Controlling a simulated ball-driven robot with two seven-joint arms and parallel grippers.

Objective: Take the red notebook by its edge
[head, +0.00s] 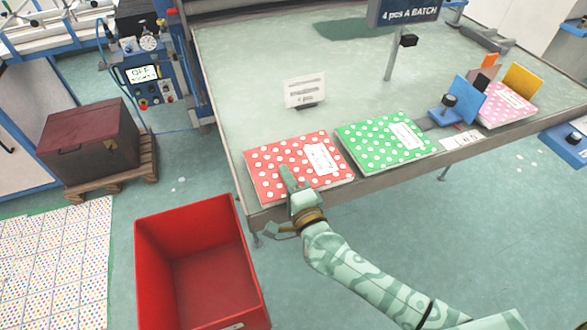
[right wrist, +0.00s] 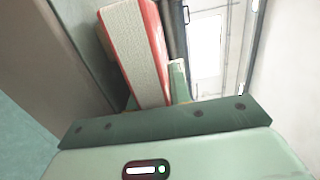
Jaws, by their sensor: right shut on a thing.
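The red notebook (head: 268,160) with white dots and a white label lies flat at the front left of the table, its front side by the table edge. My right gripper (head: 290,182) is at the notebook's front edge, with one finger over its cover. In the right wrist view the notebook (right wrist: 138,50) shows its pale page block and red cover, with a finger beside the cover. The right gripper (right wrist: 155,98) is shut on that edge. The lower finger is hidden in the head view. My left gripper is in neither view.
A green dotted notebook (head: 375,158) lies just right of the red one. A pink notebook (head: 508,108) and blue stand (head: 463,100) are farther right. A small sign (head: 304,91) stands behind. A red bin (head: 200,225) is on the floor at the left. The table's middle is clear.

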